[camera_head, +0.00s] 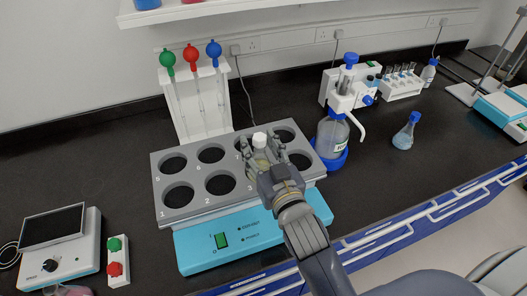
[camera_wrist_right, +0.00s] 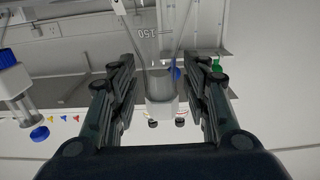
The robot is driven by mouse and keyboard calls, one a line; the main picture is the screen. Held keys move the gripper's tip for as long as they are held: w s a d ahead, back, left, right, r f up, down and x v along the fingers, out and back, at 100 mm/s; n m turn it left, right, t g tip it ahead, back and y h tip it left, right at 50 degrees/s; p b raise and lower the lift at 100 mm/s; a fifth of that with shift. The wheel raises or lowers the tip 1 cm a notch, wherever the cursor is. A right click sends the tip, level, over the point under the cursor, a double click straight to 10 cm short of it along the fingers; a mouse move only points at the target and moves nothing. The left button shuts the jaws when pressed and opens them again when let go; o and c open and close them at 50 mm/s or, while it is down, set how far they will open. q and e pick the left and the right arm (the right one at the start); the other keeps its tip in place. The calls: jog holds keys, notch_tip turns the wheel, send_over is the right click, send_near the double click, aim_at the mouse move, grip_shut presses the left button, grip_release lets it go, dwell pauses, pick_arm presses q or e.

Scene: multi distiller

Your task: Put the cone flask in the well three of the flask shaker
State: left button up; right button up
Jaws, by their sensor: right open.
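The cone flask shows a white cap (camera_head: 259,139) in the head view. In the right wrist view its clear neck and body (camera_wrist_right: 160,60), with a "150" mark, lie between the fingers. The grey-topped flask shaker (camera_head: 196,211) has numbered round wells; the flask is at the well beside the number 3, which my gripper largely covers. How deep the flask sits is hidden. My right gripper (camera_head: 265,158) is open around the flask, with a gap on each side in the right wrist view (camera_wrist_right: 160,72). My left gripper is not in view.
A pipette stand (camera_head: 200,105) is behind the shaker. A dispenser bottle (camera_head: 332,135) stands close to its right. A blue-capped flask (camera_head: 405,134) is farther right. A stirrer (camera_head: 60,245) and a small two-button box (camera_head: 117,262) are at the left.

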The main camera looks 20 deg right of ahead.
jog(key=shift+s, duration=0.25)
jog(key=s+b, duration=0.1)
jog(key=s, duration=1)
jog(key=shift+s+d+r, duration=0.2)
jog(key=shift+s+r, duration=0.05)
jog(key=shift+f, duration=0.1)
